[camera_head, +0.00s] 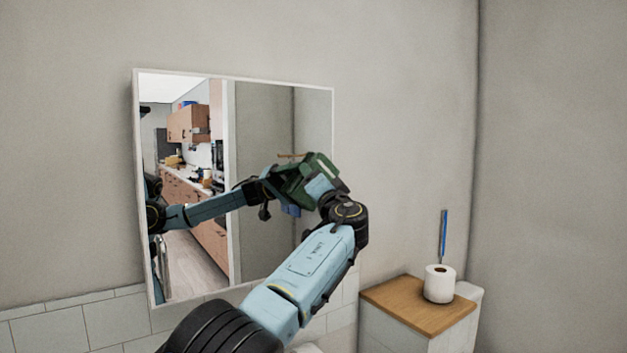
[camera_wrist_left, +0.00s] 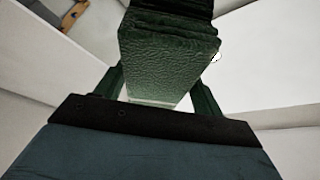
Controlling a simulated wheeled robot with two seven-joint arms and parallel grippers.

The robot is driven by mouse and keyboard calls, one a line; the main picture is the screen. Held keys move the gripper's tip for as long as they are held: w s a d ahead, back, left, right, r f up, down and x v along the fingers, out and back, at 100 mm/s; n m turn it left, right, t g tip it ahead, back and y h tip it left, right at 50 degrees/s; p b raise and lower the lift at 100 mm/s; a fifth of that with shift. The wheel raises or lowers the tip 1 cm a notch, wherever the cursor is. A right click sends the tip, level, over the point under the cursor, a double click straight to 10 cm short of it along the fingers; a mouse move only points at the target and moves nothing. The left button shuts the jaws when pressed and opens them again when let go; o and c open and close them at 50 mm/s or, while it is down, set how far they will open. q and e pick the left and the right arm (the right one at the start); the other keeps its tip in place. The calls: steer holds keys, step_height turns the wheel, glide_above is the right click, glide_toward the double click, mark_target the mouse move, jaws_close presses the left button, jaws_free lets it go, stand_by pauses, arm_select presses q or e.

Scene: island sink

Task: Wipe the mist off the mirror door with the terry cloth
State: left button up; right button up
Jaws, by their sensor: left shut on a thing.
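The mirror door (camera_head: 265,115) hangs on the wall in the head view, with a thin pale frame. It reflects a kitchen on its left side and grey wall on its right; I cannot make out mist. My left gripper (camera_head: 312,184) is at the mirror's right part, with its reflection running into it. It is shut on the terry cloth, a dark green, folded, rough-textured block that fills the left wrist view's middle (camera_wrist_left: 165,55) between the fingers. In the head view, gripper, cloth and reflection overlap, so contact with the glass is unclear. My right gripper is not in view.
A wooden-topped cabinet (camera_head: 405,302) stands at the lower right, with a white paper roll (camera_head: 439,284) on it. An upright blue stick (camera_head: 443,236) shows behind the roll. White tiles (camera_head: 55,330) line the lower wall. The wall above the mirror is clear.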

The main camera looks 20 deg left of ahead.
arm_select(q)
steer(key=shift+f, duration=0.1)
steer(key=shift+s+d+b, duration=0.95)
steer(key=shift+d, duration=0.2)
steer(key=shift+s+d+b, duration=0.9)
steer(key=shift+s+d, duration=0.05)
steer(key=shift+d, duration=0.15)
steer(key=shift+s+d+b, duration=0.55)
steer(key=shift+s+d, duration=0.45)
steer(key=shift+d, duration=0.15)
